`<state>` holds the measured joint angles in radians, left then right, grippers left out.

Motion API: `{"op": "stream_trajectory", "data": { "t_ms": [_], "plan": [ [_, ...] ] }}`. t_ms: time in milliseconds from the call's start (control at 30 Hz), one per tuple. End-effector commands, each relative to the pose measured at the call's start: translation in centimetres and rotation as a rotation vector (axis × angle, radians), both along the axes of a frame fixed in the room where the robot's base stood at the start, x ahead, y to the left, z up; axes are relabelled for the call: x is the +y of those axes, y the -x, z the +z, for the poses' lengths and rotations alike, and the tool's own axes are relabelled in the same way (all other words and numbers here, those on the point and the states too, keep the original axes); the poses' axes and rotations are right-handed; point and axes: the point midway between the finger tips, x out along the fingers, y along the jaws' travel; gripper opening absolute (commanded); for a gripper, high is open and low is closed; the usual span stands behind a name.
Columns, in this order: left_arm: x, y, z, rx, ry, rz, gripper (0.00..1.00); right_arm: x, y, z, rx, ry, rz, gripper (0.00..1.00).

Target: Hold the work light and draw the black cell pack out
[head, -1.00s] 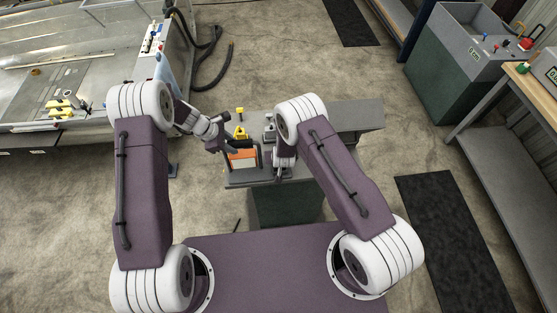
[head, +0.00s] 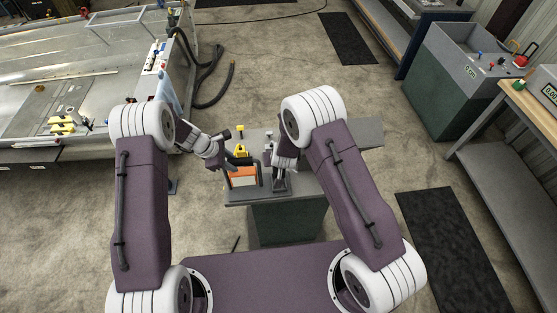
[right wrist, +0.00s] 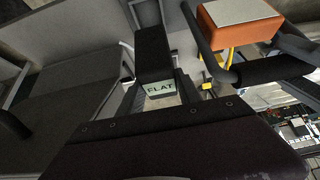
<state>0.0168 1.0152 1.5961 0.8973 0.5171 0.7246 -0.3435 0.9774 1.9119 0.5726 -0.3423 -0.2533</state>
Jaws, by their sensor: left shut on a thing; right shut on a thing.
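The work light (head: 243,177) has an orange body with a pale face and a black tube frame, and stands at the bench's near left. It also shows in the right wrist view (right wrist: 240,22). My left gripper (head: 224,163) is shut on its black frame at the left. My right gripper (head: 282,164) is to the right of the light, above the bench.
The small grey bench (head: 345,135) is clear at its right end. A yellow item (head: 240,151) stands behind the light. A large grey hull panel (head: 60,85) lies at left, a green bin (head: 455,75) and workbench (head: 510,130) at right. Floor between is open.

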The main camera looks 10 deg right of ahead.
Motion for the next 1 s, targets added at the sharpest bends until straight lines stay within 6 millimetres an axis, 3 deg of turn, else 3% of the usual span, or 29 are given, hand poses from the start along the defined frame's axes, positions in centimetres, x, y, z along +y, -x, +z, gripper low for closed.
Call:
{"op": "stream_trajectory", "data": {
  "t_ms": [67,233,1000],
  "plan": [
    [0.0,-0.1,0.1,-0.003,0.0,0.001,0.0,0.0,-0.1,0.1,-0.002,0.0,0.0,0.0],
    [0.0,-0.1,0.1,-0.003,0.0,0.001,0.0,0.0,-0.1,0.5,-0.003,-0.001,-0.001,0.0],
    [0.0,-0.1,0.1,-0.003,0.0,0.001,0.0,0.0,-0.1,6.2,-0.003,0.001,-0.001,0.0]
  ]
}}
